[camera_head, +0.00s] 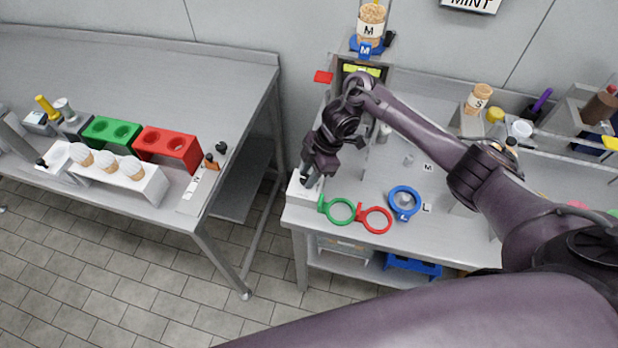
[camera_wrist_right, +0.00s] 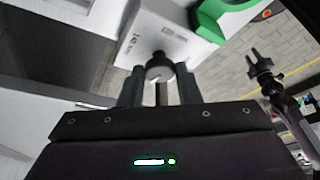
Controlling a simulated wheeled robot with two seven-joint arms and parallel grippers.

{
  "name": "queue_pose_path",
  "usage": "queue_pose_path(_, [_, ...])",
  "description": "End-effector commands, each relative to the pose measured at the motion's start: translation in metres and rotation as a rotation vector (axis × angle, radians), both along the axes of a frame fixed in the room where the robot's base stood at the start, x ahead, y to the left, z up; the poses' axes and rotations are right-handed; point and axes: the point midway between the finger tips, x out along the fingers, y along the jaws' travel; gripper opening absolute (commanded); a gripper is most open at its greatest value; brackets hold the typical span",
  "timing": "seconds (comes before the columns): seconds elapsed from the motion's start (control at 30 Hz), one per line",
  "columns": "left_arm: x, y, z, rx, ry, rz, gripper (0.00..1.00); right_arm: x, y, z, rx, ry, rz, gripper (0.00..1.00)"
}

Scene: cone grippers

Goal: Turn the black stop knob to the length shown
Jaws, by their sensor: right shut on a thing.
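A white box (camera_head: 299,189) stands at the left front corner of the right-hand table. My right gripper (camera_head: 313,173) reaches down to it. In the right wrist view, the box (camera_wrist_right: 160,32) carries small printed text that I cannot read surely. The stop knob (camera_wrist_right: 160,68) shows there as a round, pale-topped piece with dark sides. It sits between the two fingers of my right gripper (camera_wrist_right: 160,88), which is shut on it. The far side of the knob is hidden. My left gripper (camera_wrist_right: 258,62) shows small in the right wrist view, with fingers apart and empty above the floor.
A green ring (camera_head: 341,221) and a red ring (camera_head: 376,208) lie close right of the box. A blue ring (camera_head: 404,190) lies farther right. A tiled gap separates the left-hand table (camera_head: 200,85), which holds a white cone rack (camera_head: 150,190).

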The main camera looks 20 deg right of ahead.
Motion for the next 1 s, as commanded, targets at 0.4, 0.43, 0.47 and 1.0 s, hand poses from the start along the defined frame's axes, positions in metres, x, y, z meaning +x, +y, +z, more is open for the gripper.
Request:
queue_pose_path(0.4, [-0.001,0.000,-0.018,0.000,0.001,-0.001,0.36,0.002,0.000,0.000,-0.002,-0.002,0.166,0.08])
queue_pose_path(0.43, [-0.001,0.000,-0.018,0.000,0.001,-0.001,0.36,0.002,0.000,0.000,-0.001,-0.001,0.170,0.08])
queue_pose_path(0.47, [-0.001,0.000,-0.018,0.000,0.001,-0.001,0.36,0.002,0.000,0.000,-0.001,-0.002,0.175,0.08])
queue_pose_path(1.0, [-0.001,0.000,-0.018,0.000,0.001,0.000,0.36,0.002,0.000,0.000,-0.001,0.000,0.184,0.41])
